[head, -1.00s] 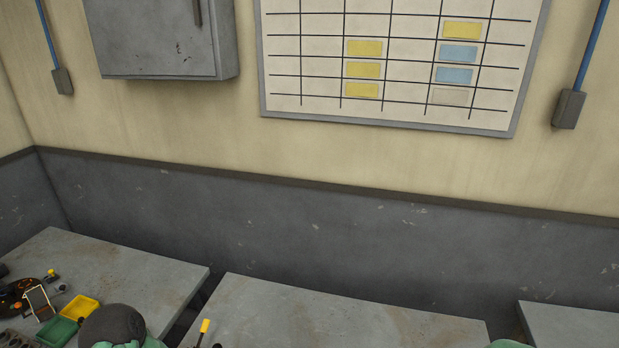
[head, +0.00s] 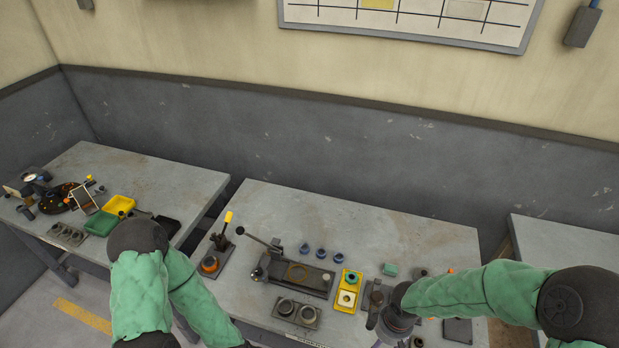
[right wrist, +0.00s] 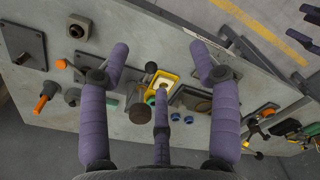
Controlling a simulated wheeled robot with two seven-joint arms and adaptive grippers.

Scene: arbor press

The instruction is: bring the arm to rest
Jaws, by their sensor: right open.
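In the head view my right arm, in a green sleeve, reaches in from the right over the middle bench (head: 420,240). Its dark wrist (head: 397,318) is low over the bench, right of the yellow tray (head: 348,290); its fingers cannot be made out there. In the right wrist view my right gripper (right wrist: 160,62) has its purple fingers spread with nothing held, and the yellow tray (right wrist: 165,78) shows between and beyond them. My left arm, also green-sleeved, is bent at the lower left of the head view; its gripper is out of view. The dark press (head: 300,278) with its lever stands left of the yellow tray.
Several small blue parts (head: 320,253) stand behind the press. A yellow-topped lever stand (head: 220,240) is at the bench's left and a two-ring holder (head: 297,312) at its front. The left bench (head: 150,175) holds a green bin (head: 100,223). The middle bench's back is clear.

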